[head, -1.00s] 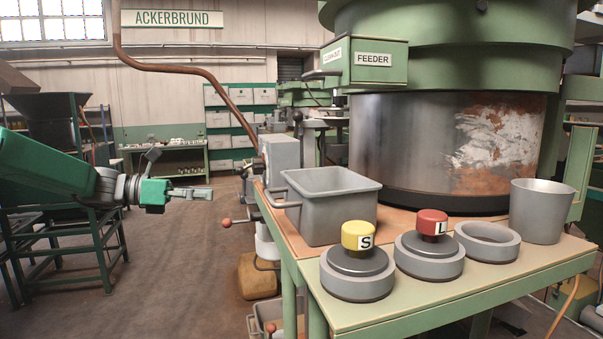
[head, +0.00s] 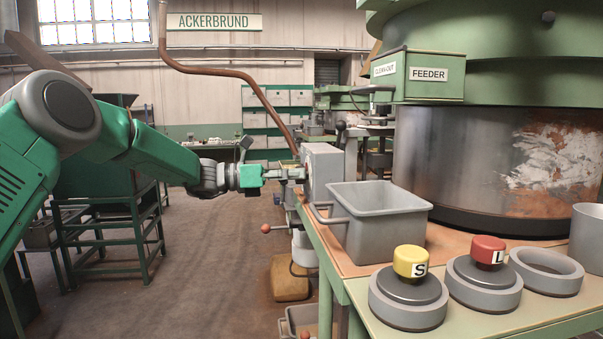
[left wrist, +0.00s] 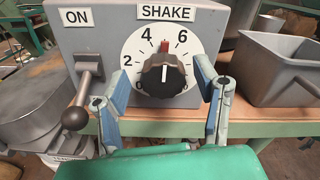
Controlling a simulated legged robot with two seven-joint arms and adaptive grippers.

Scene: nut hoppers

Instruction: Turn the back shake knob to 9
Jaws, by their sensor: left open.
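The shake knob (left wrist: 162,75) is black with a light line on its face, which runs roughly upright. It sits on a white round dial (left wrist: 135,50) under a SHAKE label; a red mark shows between 4 and 6. The dial is on a grey control box (left wrist: 105,40), also at the table's far left edge in the head view (head: 323,168). My left gripper (head: 290,173) is open in front of this box. In the left wrist view its fingers stand apart on either side of the knob. Contact cannot be told. My right gripper is not in view.
Left of the dial is an ON lever with a round ball end (left wrist: 75,118). A grey bin (head: 375,225) stands right of the box. Yellow S (head: 411,262) and red L (head: 488,250) knobbed weights stand on the table nearer me.

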